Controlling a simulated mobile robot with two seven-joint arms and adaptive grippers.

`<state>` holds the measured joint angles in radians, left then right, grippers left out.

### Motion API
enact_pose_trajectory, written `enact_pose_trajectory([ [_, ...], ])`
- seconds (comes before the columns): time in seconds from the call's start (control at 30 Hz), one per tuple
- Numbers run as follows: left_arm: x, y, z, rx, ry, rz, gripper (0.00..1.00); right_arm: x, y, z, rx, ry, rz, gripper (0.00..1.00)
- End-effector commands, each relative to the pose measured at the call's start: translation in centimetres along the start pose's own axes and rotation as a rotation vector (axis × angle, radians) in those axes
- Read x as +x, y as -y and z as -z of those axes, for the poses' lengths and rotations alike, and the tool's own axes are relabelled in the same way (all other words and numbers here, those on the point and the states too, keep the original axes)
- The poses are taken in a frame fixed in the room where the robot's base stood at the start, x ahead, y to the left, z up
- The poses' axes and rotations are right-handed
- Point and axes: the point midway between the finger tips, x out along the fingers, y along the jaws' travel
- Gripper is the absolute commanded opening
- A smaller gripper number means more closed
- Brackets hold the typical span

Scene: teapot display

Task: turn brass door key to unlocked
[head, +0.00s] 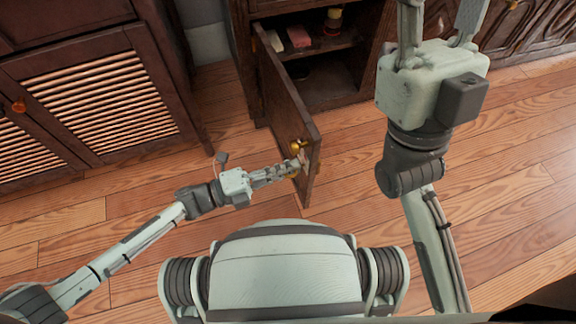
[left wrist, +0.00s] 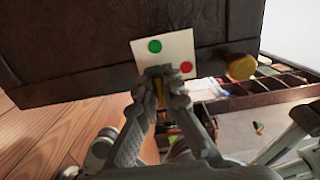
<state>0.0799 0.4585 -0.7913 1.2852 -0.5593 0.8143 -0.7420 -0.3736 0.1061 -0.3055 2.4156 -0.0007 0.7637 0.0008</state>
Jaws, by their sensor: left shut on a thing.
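The open cabinet door (head: 288,112) stands out toward me. In the left wrist view its dark face (left wrist: 90,50) bears a white plate (left wrist: 170,50) with a green dot (left wrist: 155,46) and a red dot (left wrist: 186,67). My left gripper (head: 294,168) is at the door's near end. In the left wrist view it (left wrist: 158,74) is shut on the brass key (left wrist: 161,92), just below the plate's middle, between the dots; the fingers hide most of the key. My right gripper (head: 440,12) is raised, fingers spread, tips cut off at the top.
A round brass knob (head: 297,146) is on the door, close to my left gripper. Behind the door, the open cabinet (head: 335,90) has a shelf with small items. A louvred cabinet (head: 90,110) stands at left. The wooden floor (head: 520,165) is clear at right.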

Motion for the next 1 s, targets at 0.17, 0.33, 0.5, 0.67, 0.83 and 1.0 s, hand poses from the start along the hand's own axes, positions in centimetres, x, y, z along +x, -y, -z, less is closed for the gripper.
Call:
enact_pose_trajectory([
  [0.17, 0.0, 0.0, -0.1, -0.004, 0.001, 0.001, 0.0, 0.0, 0.0, 0.0, 0.001, 0.002, 0.0, 0.4],
  [0.33, 0.0, 0.0, -0.1, -0.003, 0.001, 0.001, 0.1, 0.0, 0.0, 0.0, 0.001, 0.002, 0.0, 0.4],
  [0.5, 0.0, 0.0, 0.0, -0.002, 0.001, 0.001, 0.28, 0.0, 0.0, 0.0, 0.0, 0.002, 0.0, 0.4],
  [0.67, 0.0, 0.0, 0.0, -0.002, 0.001, 0.001, 0.28, 0.0, 0.0, 0.0, 0.0, 0.001, 0.0, 0.4],
  [0.83, -0.4, 0.0, 0.0, -0.001, 0.001, -0.001, 0.28, -0.1, 0.0, 0.0, -0.001, 0.004, 0.003, 0.4],
  [1.0, -2.8, -0.1, 0.0, -0.003, 0.002, -0.004, 0.28, -0.1, 0.0, 0.0, -0.001, 0.002, 0.002, 0.4],
])
